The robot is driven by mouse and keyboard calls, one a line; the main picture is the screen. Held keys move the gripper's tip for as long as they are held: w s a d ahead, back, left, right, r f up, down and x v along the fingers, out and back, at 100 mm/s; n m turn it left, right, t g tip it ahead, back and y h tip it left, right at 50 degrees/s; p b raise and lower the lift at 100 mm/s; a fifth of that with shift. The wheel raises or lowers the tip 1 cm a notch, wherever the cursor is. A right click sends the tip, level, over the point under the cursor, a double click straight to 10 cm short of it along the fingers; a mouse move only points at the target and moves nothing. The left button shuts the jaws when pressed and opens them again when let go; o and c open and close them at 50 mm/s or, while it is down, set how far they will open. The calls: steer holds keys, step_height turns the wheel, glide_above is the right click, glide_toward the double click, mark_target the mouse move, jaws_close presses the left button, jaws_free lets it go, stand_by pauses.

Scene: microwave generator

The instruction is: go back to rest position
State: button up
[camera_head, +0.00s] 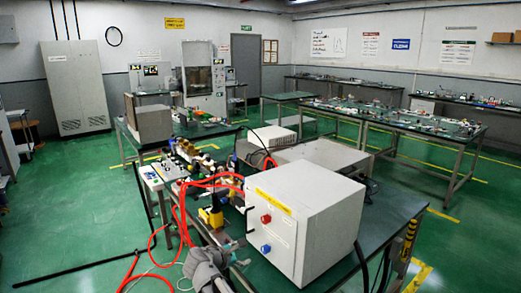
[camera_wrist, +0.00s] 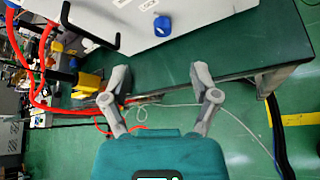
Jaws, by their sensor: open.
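My gripper (camera_wrist: 160,80) is open and empty in the wrist view, its two grey fingers spread apart. Behind them are the table's edge and the green floor. The white microwave generator box (camera_head: 300,225) stands on the green table in the head view, with a yellow label, a red knob (camera_head: 266,218) and a blue knob (camera_head: 266,248) on its front. The blue knob also shows at the top of the wrist view (camera_wrist: 162,25), beyond the fingers and apart from them. In the head view, my grey arm end is low, in front of the box's left side.
Red hoses (camera_head: 180,205) loop over the table's left edge and down. A yellow-and-black part (camera_head: 212,216) stands beside the box. A white cable (camera_wrist: 235,118) hangs behind the fingers. Green floor at left (camera_head: 70,200) is mostly clear, with a black bar lying across it.

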steer(key=s+d+f+m+g+y, duration=0.45)
steer(key=s+d+m, duration=0.35)
steer(key=d+m, duration=0.35)
steer(key=s+d+f+m+g+y, duration=0.4)
steer(key=s+d+f+m+g, duration=0.3)
steer(key=d+m, duration=0.4)
step_height(320, 180, down, 9)
steer(key=n+t+b, duration=0.1)
steer(key=b, duration=0.9)
step_height(320, 180, up, 14)
steer(key=p, duration=1.4)
steer(key=shift+s+d+r, duration=0.15)
steer(key=shift+s+d, duration=0.1)
steer(key=shift+d, duration=0.05)
